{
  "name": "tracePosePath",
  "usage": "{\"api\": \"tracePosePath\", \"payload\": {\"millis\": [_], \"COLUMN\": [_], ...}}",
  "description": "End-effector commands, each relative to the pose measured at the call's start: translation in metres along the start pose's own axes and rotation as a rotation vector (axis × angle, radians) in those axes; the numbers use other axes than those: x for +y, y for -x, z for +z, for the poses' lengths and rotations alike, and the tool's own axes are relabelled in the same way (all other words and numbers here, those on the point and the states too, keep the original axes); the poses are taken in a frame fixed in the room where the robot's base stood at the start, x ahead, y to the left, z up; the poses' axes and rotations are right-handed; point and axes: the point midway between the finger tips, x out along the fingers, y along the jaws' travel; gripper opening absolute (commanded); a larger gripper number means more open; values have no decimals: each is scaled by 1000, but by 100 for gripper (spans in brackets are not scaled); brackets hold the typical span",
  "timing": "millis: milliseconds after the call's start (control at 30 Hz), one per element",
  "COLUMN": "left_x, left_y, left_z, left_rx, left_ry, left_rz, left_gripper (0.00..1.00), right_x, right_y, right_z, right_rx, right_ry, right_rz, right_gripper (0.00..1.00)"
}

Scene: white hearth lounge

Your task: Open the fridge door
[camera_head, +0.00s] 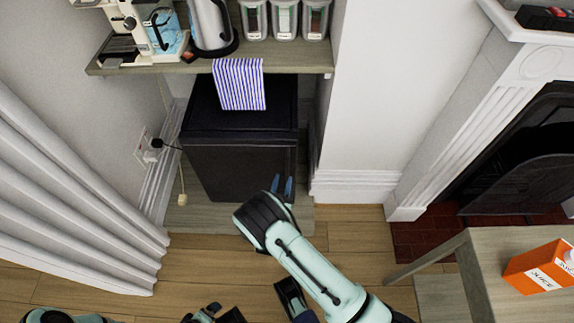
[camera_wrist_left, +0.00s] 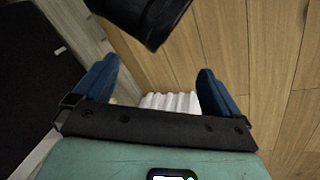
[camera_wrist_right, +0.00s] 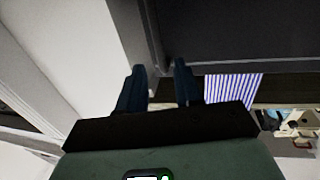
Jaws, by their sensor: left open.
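The fridge (camera_head: 240,172) is a small dark box under the wooden counter. Its door faces forward and looks closed or nearly so; a slight gap cannot be ruled out. My right gripper (camera_head: 282,186) is at the right side of the door front, fingertips close to the door edge. In the right wrist view its fingers (camera_wrist_right: 160,72) are a little apart, with the dark fridge (camera_wrist_right: 245,35) just beyond them. Whether they grip the door edge is hidden. My left gripper (camera_wrist_left: 155,80) is open and empty above the floor, with the fridge (camera_wrist_left: 30,80) to its left.
The counter (camera_head: 290,62) holds a coffee machine (camera_head: 150,30), a kettle (camera_head: 210,25) and jars (camera_head: 285,18). A striped towel (camera_head: 240,84) hangs over its edge. A curtain (camera_head: 70,190) is left, a fireplace (camera_head: 520,150) right. A table (camera_head: 490,285) with a juice carton (camera_head: 540,268) stands front right.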

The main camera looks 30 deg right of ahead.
Motion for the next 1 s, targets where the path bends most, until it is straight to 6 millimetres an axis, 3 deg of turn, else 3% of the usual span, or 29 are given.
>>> {"api": "tracePosePath", "payload": {"millis": [100, 333, 500, 800, 867, 900, 933, 1000], "left_x": [-2, -6, -8, -8, -8, -8, -8, -8], "left_y": [-8, -16, -19, -19, -19, -19, -19, -19], "left_z": [-7, -18, -20, -20, -20, -20, -20, -20], "left_rx": [21, 53, 57, 58, 58, 58, 58, 58], "left_ry": [2, 5, 7, 7, 7, 7, 7, 7], "left_rz": [-2, -6, -8, -9, -9, -9, -9, -9], "left_gripper": [98, 98, 98, 98, 98, 98, 98, 98], "right_x": [1, 0, 0, 0, 0, 0, 0, 0], "right_y": [-27, -64, -77, -79, -79, -79, -79, -78], "right_z": [2, 2, 1, 1, 1, 1, 1, 1], "right_rx": [2, -1, -2, -3, -3, -3, -3, -3], "right_ry": [-1, 0, 0, 1, 1, 1, 1, 1], "right_rz": [4, 1, 0, 0, 0, 0, 0, 0], "right_gripper": [34, 34, 34, 34, 18, 5, 0, 0]}}
